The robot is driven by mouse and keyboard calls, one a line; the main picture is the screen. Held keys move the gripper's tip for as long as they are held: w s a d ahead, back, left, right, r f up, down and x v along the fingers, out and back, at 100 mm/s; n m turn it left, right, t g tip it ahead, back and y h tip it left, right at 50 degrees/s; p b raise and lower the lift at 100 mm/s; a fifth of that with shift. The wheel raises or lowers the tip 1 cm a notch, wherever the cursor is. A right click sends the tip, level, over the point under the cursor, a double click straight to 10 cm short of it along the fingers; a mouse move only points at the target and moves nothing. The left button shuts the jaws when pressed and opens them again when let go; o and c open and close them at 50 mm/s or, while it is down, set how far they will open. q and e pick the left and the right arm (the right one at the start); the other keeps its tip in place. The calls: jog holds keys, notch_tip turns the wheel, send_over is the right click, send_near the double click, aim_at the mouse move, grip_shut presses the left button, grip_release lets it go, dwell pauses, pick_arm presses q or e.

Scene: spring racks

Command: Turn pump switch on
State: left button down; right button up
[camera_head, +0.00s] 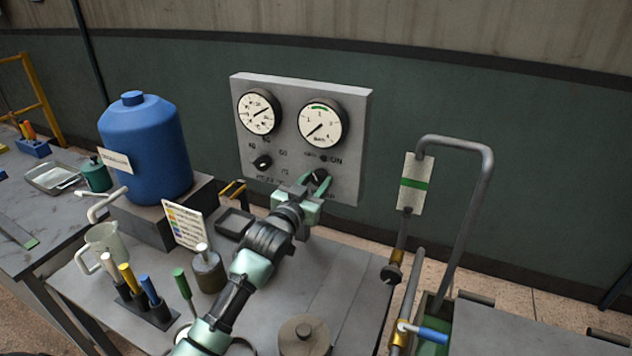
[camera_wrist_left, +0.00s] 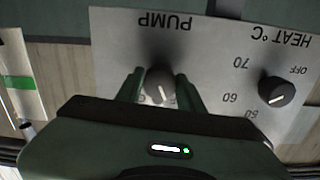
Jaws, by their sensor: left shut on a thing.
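The grey control panel (camera_head: 354,112) stands upright at the back of the bench. The pump switch (camera_head: 320,175) is a round dark knob low on the panel's right side, near the ON marking. My left gripper (camera_head: 312,190) is at the panel, shut on the pump switch. In the left wrist view, where the panel lettering is upside down, the pump switch (camera_wrist_left: 160,86) sits between the two fingers, below the word PUMP. Its white pointer line faces down in that view, slightly right. The fingers partly hide the lettering around it. My right gripper is not in view.
The black heat knob (camera_head: 262,162) is left of the pump switch, below two dials. A blue tank (camera_head: 150,150) stands on the left, with a tool holder (camera_head: 147,308) in front. A bent grey pipe (camera_head: 484,190) with a tag rises on the right.

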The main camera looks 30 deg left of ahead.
pick_arm(q)
jog(key=m+p, duration=0.1)
jog(key=m, duration=0.4)
jog(key=shift+a, duration=0.1)
jog(key=m, duration=0.5)
jog(key=shift+m, duration=0.3)
jog(key=shift+r+p, duration=0.1)
jog(key=shift+p, duration=0.2)
jog(key=shift+m, duration=0.4)
jog(key=c, duration=0.9)
grip_release()
jog(key=shift+w, duration=0.1)
jog(key=shift+s+f, duration=0.2)
jog(key=shift+s, duration=0.45)
jog(key=s+b, duration=0.2)
jog(key=s, duration=0.4)
jog(key=shift+s+d, duration=0.25)
jog(key=shift+s, duration=0.05)
